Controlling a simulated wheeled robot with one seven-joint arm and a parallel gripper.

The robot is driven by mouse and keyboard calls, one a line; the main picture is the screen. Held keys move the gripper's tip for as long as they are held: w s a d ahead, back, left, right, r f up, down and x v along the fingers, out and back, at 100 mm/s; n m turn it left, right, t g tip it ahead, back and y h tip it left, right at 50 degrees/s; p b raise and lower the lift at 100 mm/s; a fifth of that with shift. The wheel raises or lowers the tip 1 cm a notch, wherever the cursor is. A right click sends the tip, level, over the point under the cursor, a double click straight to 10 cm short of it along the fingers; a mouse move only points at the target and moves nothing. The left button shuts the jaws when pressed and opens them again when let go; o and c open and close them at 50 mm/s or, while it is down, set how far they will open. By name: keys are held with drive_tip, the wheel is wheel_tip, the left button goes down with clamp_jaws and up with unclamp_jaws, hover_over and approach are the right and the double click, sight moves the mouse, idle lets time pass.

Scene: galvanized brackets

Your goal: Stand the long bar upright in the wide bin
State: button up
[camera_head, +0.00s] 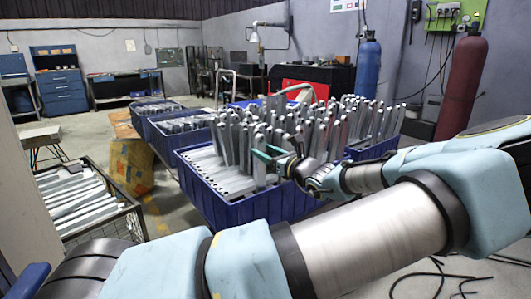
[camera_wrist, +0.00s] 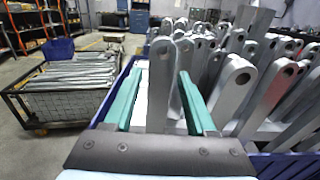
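The wide blue bin (camera_head: 211,207) stands in the middle of the head view, with many grey bars upright in its back and right part. Other bars lie flat at its left front (camera_head: 222,180). My gripper (camera_head: 262,153) is at the front of the upright bars. In the wrist view, its two teal fingers (camera_wrist: 160,95) are apart, with one upright grey bar (camera_wrist: 160,88) showing between them. Gaps show beside this bar, so I see no firm grip. Its lower end is hidden behind my gripper. I cannot tell whether it is the long bar.
A wire crate (camera_head: 128,222) of flat-lying bars stands at the left; it also shows in the wrist view (camera_wrist: 60,103). More blue bins (camera_head: 160,137) stand behind. Upright bars (camera_wrist: 235,90) crowd the right of my gripper. Open floor lies between crate and bin.

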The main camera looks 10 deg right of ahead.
drive_tip(key=shift+o, duration=1.1)
drive_tip(key=b+v, duration=0.2)
drive_tip(key=v, duration=0.8)
drive_tip(key=shift+s+d, duration=0.2)
drive_tip(key=shift+s, duration=0.15)
